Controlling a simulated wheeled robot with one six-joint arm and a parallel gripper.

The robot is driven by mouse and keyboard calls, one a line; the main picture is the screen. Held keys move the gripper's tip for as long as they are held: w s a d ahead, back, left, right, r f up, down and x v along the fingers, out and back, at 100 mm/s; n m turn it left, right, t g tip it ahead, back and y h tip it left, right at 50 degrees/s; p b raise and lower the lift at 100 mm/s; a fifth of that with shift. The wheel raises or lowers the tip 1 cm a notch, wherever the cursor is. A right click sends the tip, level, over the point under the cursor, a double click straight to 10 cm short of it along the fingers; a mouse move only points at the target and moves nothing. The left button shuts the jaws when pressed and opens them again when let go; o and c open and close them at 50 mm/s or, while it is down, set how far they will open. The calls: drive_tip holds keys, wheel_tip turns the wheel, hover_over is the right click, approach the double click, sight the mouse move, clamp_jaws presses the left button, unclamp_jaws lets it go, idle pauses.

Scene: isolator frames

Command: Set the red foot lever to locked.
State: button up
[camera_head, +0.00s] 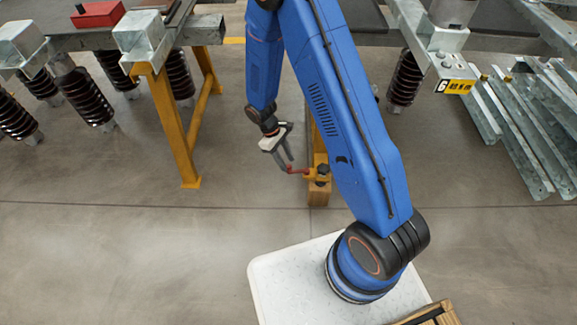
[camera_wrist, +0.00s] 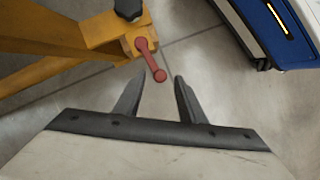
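The red foot lever (camera_head: 297,171) sticks out to the left from a yellow bracket (camera_head: 317,174) low on a yellow stand. In the wrist view the red lever (camera_wrist: 149,58) runs from its round pivot on the bracket (camera_wrist: 108,30) to a rounded free end. My gripper (camera_head: 287,162) is just above and left of the lever in the head view. In the wrist view my gripper (camera_wrist: 159,79) is open, and the lever's free end appears between the fingertips. I cannot tell whether they touch. I see no mark showing whether the lever is locked.
A yellow trestle leg (camera_head: 172,125) stands left of my gripper. Dark ribbed insulators (camera_head: 83,95) hang at the left. Galvanised steel profiles (camera_head: 520,130) lie at the right. The concrete floor (camera_head: 120,250) at front left is clear.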

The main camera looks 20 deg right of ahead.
sight(289, 165)
drive_tip(key=shift+x, duration=1.75)
drive_tip(key=shift+c, duration=0.3)
clamp_jaws()
